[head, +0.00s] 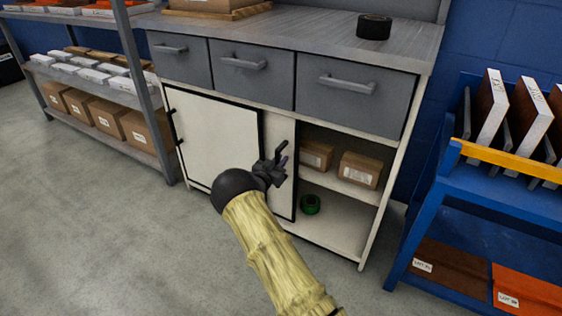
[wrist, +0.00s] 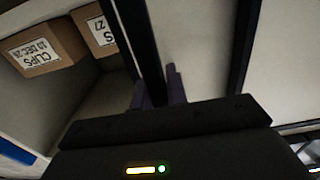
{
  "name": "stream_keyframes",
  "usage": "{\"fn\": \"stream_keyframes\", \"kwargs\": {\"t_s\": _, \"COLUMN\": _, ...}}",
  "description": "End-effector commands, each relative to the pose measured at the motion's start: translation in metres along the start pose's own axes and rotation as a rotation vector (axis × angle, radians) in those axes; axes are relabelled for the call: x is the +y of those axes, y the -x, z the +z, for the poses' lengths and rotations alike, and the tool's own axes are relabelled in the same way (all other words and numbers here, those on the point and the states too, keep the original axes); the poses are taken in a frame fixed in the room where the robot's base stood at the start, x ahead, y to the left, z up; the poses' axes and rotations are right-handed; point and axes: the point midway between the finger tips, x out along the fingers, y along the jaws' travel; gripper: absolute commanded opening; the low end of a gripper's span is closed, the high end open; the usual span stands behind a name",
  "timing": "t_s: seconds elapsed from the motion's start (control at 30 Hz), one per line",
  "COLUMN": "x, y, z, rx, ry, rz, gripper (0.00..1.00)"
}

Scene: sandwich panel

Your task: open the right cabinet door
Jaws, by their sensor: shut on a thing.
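The right cabinet door (head: 281,140) is a white panel with a black edge. It stands slid to the left, partly behind the left door (head: 215,130), so only a narrow strip shows. The right compartment (head: 330,228) is open to view. My gripper (head: 281,163) is at the door's black right edge. In the wrist view, the fingers of my gripper (wrist: 158,92) are shut on the dark edge strip, one on each side. The right door panel (wrist: 195,45) shows beside them. My wrist hides part of both doors in the head view.
Grey drawers (head: 353,92) with bar handles are above. A blue rack (head: 420,225) stands close on the right. The floor (head: 110,230) at front left is clear.

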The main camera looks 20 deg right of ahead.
Motion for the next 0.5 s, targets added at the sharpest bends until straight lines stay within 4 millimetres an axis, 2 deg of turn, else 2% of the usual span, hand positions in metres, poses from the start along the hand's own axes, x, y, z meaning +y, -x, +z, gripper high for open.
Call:
{"fn": "stream_keyframes", "kwargs": {"t_s": 0.1, "x": 0.0018, "y": 0.0005, "z": 0.0050, "rx": -0.009, "ry": 0.001, "rz": 0.002, "gripper": 0.00}}
{"fn": "stream_keyframes", "kwargs": {"t_s": 0.13, "x": 0.0025, "y": 0.0000, "z": 0.0050, "rx": -0.009, "ry": 0.001, "rz": 0.003, "gripper": 0.16}}
{"fn": "stream_keyframes", "kwargs": {"t_s": 0.23, "x": 0.0049, "y": -0.0021, "z": 0.0044, "rx": -0.007, "ry": 0.002, "rz": 0.007, "gripper": 0.36}}
{"fn": "stream_keyframes", "kwargs": {"t_s": 0.5, "x": 0.0054, "y": -0.0031, "z": 0.0020, "rx": -0.003, "ry": 0.001, "rz": 0.009, "gripper": 0.36}}
